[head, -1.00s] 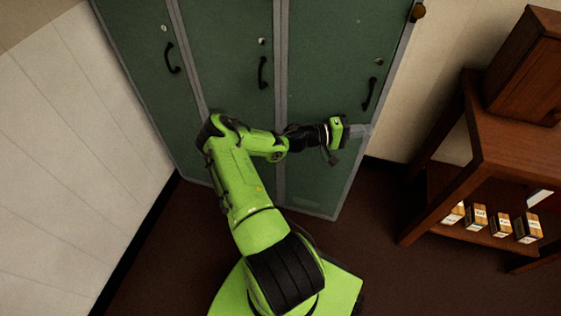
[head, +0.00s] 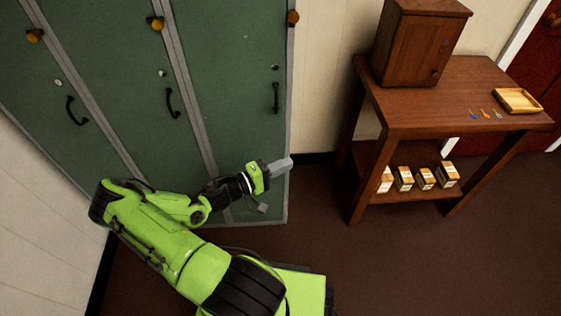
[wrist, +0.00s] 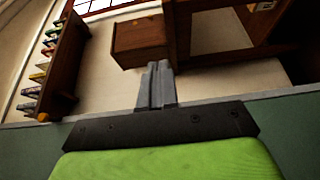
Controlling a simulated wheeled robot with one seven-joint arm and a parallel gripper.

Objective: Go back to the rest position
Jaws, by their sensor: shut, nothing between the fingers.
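My gripper (head: 284,164) is at the end of my green arm, in front of the lower right part of the green lockers (head: 228,85). Its grey fingers are shut with nothing between them and point to the right. In the wrist view the shut fingers (wrist: 157,86) point toward the wooden furniture, with the locker surface behind the gripper's mount. My arm is bent, with its elbow at the left.
A wooden table (head: 455,95) stands to the right, bearing a small cabinet (head: 420,45), a yellow tray (head: 517,100) and small coloured items. Several boxes (head: 425,178) sit on its lower shelf. Brown floor (head: 400,260) is clear in front of it.

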